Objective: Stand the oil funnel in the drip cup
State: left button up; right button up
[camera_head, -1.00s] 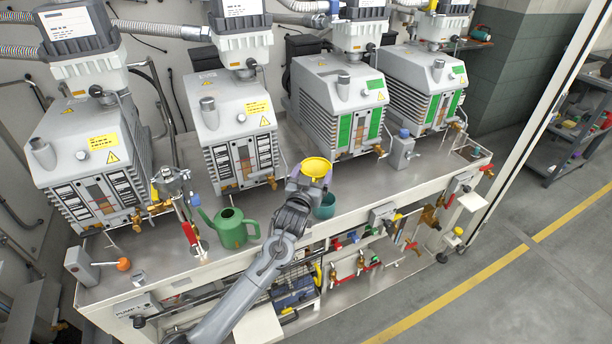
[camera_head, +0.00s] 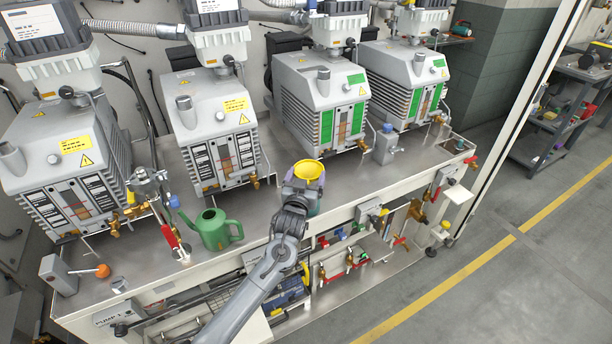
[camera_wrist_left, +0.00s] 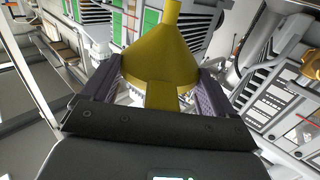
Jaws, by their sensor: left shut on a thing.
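My left gripper (camera_head: 303,186) is shut on the yellow oil funnel (camera_head: 309,170), above the front of the steel bench. In the head view the funnel's wide mouth faces up. In the left wrist view the funnel (camera_wrist_left: 160,58) sits between the two fingers, its cone narrowing to a spout at the top of the picture. My right gripper is not in view.
A green watering can (camera_head: 215,232) stands on the bench to the left. Several grey vacuum pumps (camera_head: 318,100) line the back. A small grey block with a blue cap (camera_head: 386,146) stands to the right. Bare bench top (camera_head: 346,180) lies right of the funnel.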

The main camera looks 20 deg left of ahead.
pick_arm(q)
notch_tip(320, 180, down, 5)
jog(key=b, duration=0.2)
jog(key=shift+f+b, duration=0.1)
jog(key=shift+b, duration=0.25)
jog(key=shift+f+b, duration=0.6)
jog(key=shift+f, duration=0.75)
jog(key=shift+f, duration=0.4)
jog(key=shift+f+b, duration=0.2)
jog(key=shift+b, duration=0.1)
jog(key=o, duration=0.8)
jog(key=shift+s, duration=0.1)
